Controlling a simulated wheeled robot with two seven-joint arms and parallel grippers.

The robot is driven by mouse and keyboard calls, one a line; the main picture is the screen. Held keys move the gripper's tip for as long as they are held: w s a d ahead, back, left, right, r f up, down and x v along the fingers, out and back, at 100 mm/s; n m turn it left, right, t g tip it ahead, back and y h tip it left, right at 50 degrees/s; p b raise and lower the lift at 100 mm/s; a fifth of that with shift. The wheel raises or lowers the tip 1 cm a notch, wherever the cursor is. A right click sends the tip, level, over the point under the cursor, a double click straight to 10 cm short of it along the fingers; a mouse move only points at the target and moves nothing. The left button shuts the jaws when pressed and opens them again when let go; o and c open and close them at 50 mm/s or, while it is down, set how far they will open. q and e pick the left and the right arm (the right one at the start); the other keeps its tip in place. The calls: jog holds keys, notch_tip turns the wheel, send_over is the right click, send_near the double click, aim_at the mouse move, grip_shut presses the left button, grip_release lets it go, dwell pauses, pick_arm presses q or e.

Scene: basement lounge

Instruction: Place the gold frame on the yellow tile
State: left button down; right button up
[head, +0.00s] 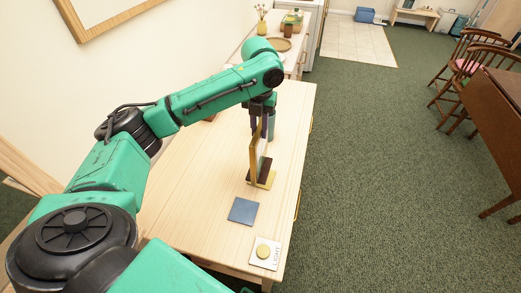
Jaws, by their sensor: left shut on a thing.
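My left gripper (260,128) is shut on the upper part of the gold frame (254,158). The frame is upright and seen nearly edge-on, with a dark brown part low on its right side. The yellow tile (271,180) lies flat on the wooden cabinet top, right at the frame's foot and partly covered by it. The frame's lower end is over or on the tile; I cannot tell whether it touches. My right gripper is not in view.
A blue tile (243,210) lies on the cabinet top (195,225), nearer than the frame. A white plate marked LIGHT with a round yellow button (263,251) is at the near end. The cabinet's right edge is close to the frame. Chairs and a table stand right.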

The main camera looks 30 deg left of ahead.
aim_at(260, 149)
pick_arm(q)
notch_tip(260, 149, down, 8)
jog(key=shift+f+p, duration=0.1)
jog(key=shift+p, duration=0.7)
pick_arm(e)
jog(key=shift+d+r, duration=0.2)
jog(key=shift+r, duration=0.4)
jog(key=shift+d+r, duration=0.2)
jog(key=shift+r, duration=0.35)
pick_arm(q)
jog(key=shift+f, duration=0.1)
jog(key=c, duration=0.8)
grip_release()
jog(key=shift+s+d, duration=0.1)
jog(key=shift+o, duration=0.2)
notch_tip(260, 149, up, 11)
jog(key=b, duration=0.3)
jog(key=shift+r+b, duration=0.2)
jog(key=shift+b, duration=0.2)
jog(key=shift+r, duration=0.45)
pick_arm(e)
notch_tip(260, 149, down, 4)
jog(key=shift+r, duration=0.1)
pick_arm(q)
jog(key=shift+f, duration=0.1)
